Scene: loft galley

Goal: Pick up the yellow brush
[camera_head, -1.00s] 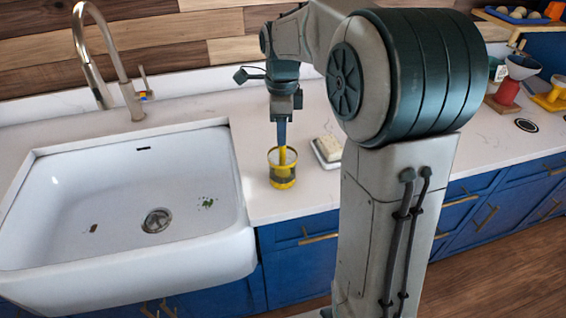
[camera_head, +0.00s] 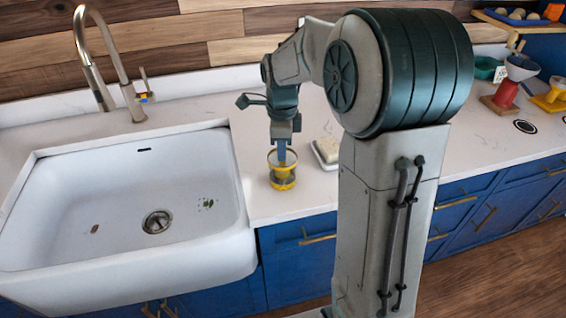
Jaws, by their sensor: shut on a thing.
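A small see-through cup with a yellow rim and yellow base (camera_head: 271,160) stands on the white counter just right of the sink. The yellow brush (camera_head: 282,172) is in this cup; only a little of its yellow shows below my fingers, and the rest is hidden. My gripper (camera_head: 282,158) points straight down over the cup, with its fingertips at or inside the rim. It is shut on the brush, though the fingers themselves are small and partly hidden.
A white sink (camera_head: 120,190) with a tall faucet (camera_head: 105,70) lies left of the cup. A soap dish with a pale bar (camera_head: 327,150) sits close on the right. Red and yellow pour-over stands (camera_head: 505,95) stand farther right. Wooden wall behind.

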